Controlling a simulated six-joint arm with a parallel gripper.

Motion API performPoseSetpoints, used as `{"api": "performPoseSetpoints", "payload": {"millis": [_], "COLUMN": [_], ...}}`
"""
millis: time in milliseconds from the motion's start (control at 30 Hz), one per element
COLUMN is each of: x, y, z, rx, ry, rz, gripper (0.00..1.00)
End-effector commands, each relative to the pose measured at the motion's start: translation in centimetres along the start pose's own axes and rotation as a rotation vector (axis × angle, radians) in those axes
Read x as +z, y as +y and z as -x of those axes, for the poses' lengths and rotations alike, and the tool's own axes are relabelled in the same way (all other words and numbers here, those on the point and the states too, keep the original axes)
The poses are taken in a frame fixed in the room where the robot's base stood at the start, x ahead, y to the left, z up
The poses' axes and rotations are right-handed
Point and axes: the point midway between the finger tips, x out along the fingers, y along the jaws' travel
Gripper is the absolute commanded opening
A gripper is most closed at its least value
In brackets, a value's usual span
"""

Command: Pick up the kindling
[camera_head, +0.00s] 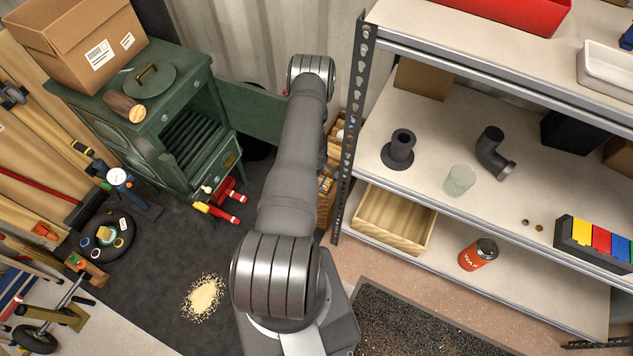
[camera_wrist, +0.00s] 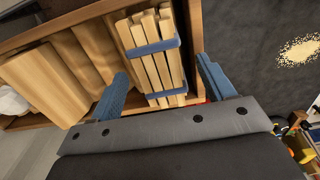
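The kindling (camera_wrist: 158,62) is a bundle of pale sticks held by two blue bands. In the wrist view it lies inside a brown wooden crate (camera_wrist: 196,28), close to the crate's right wall. My gripper (camera_wrist: 163,68) is open and empty, with one blue finger to the left of the bundle and the other to its right. I cannot tell whether the fingertips reach down beside the sticks. In the head view my arm hides the gripper and the kindling; only slivers of wooden crate show beside the shelf post.
Larger split logs (camera_wrist: 62,68) lie in the crate left of the kindling. A green stove (camera_head: 165,115) with an open door (camera_head: 250,110) stands left of my arm. A shelf unit (camera_head: 352,130) stands on the right. Sawdust (camera_head: 204,296) lies on the dark floor mat.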

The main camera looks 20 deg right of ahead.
Motion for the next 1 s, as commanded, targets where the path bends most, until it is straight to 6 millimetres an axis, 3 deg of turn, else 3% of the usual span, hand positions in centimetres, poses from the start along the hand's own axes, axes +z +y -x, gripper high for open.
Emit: {"api": "performPoseSetpoints", "payload": {"millis": [33, 233, 667, 1000], "x": [0.0, 0.0, 0.0, 0.0], "y": [0.0, 0.0, 0.0, 0.1], "z": [0.0, 0.0, 0.8, 5.0], "rx": [0.000, 0.000, 0.000, 0.001], "ry": [0.000, 0.000, 0.000, 0.000], "rz": [0.000, 0.000, 0.000, 0.000], "gripper": [0.65, 0.26, 0.26, 0.26]}}
